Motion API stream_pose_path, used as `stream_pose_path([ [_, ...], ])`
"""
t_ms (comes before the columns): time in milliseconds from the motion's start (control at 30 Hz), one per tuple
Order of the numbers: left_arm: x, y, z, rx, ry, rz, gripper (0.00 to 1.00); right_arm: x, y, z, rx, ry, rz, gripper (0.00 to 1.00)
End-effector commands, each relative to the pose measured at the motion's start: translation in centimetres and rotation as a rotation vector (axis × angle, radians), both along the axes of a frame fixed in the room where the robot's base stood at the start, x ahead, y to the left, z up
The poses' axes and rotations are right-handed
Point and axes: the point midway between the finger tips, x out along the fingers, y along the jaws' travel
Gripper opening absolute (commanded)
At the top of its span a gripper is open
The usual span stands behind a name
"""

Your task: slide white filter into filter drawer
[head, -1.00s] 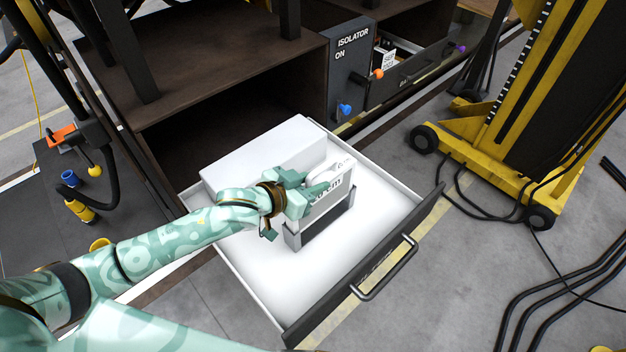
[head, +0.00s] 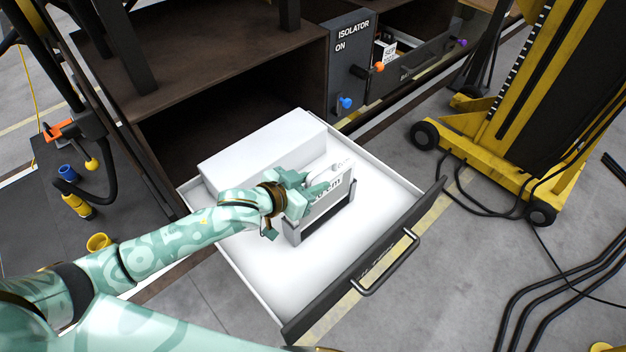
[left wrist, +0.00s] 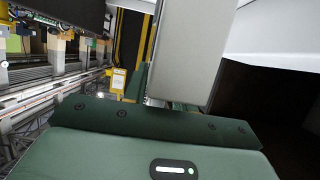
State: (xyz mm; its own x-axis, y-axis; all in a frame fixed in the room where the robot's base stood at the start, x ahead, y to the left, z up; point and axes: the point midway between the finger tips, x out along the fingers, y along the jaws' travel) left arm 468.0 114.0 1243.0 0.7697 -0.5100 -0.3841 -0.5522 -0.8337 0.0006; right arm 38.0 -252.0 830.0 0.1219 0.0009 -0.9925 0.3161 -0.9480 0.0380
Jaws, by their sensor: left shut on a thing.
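The white filter (head: 336,190), a flat upright block with dark lettering, is in the pulled-out filter drawer (head: 410,180). My left gripper (head: 303,196) is shut on its upper part. The filter's lower part sits between the upright grey ends of a holder (head: 291,232) on the drawer floor. A dark strip shows below the lettering. Whether the filter touches the bottom of the holder is hidden. In the left wrist view a pale slab (left wrist: 190,50), apparently the filter, rises from between the green fingers. My right gripper is not in view.
A large white block (head: 262,150) fills the drawer's back. The drawer's dark front has a bar handle (head: 385,262). The isolator panel (head: 349,65) with coloured knobs stands behind. A yellow wheeled lift (head: 490,150) and black cables lie to the right.

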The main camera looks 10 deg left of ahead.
Motion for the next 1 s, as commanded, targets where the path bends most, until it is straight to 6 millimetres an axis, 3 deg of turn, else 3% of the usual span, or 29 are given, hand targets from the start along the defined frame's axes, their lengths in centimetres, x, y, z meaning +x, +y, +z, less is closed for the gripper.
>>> stream_pose_path([
  [1000,0.0,0.0,-2.5,-0.001,-0.002,0.0,0.0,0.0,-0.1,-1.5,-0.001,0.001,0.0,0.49],
])
